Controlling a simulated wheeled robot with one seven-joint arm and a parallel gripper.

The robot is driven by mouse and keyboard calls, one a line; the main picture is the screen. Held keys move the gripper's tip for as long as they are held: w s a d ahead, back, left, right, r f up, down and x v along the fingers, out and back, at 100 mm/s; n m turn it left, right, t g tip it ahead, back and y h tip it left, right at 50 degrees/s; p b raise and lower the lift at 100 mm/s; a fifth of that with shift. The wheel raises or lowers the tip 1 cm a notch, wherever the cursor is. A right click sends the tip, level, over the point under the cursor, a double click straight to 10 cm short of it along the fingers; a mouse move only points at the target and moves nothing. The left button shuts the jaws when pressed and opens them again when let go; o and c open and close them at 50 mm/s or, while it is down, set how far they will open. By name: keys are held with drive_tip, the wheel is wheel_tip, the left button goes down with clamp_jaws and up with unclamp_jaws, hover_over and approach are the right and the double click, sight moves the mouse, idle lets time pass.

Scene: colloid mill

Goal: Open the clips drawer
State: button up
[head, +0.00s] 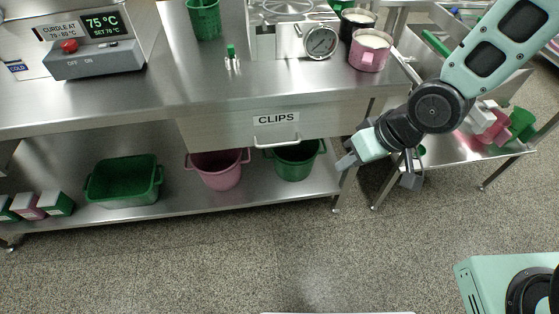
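The clips drawer (225,134) is a steel front under the steel counter, with a white "CLIPS" label. Its front looks flush with the counter edge, so it appears closed. Its pale bar handle (277,140) is on the front just below the label. My gripper (379,168) is to the right of the handle and a little lower, in front of the counter's right end. It is apart from the drawer. Its two dark fingers are spread, with nothing visible between them.
The lower shelf (150,212) holds a green tub (124,181), a pink bucket (219,170) and a green bucket (295,161). A side table (475,153) stands right. The floor in front is clear.

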sight(280, 145)
drive_tip(key=w+a+f+m+t+y+b, duration=0.1)
drive_tip(key=w+f+m+t+y+b, duration=0.1)
drive_tip(key=f+m+y+b, duration=0.4)
drive_tip(key=w+a+f+m+t+y+b, duration=0.1)
drive_tip(key=w+f+t+y+b, duration=0.2)
drive_tip(key=f+b, duration=0.6)
drive_tip(key=w+a+m+t+y+b, duration=0.1)
drive_tip(key=w+a, duration=0.2)
drive_tip(key=a, duration=0.1)
drive_tip(key=w+a+r+m+t+b, duration=0.1)
drive_tip(key=w+a, duration=0.2)
drive_tip(key=a, duration=0.1)
drive_tip(key=w+a+r+m+t+y+b, duration=0.1)
drive_tip(key=w+a+m+t+b, duration=0.1)
drive_tip(key=w+a, duration=0.1)
drive_tip(key=shift+w+a+r+y, duration=0.15)
drive_tip(key=shift+w+a, duration=0.05)
drive_tip(key=shift+a, duration=0.2)
drive_tip(key=shift+w+a+r+y, duration=0.1)
drive_tip(key=shift+w+a+y, duration=0.1)
drive_tip(key=shift+a, duration=0.15)
clamp_jaws()
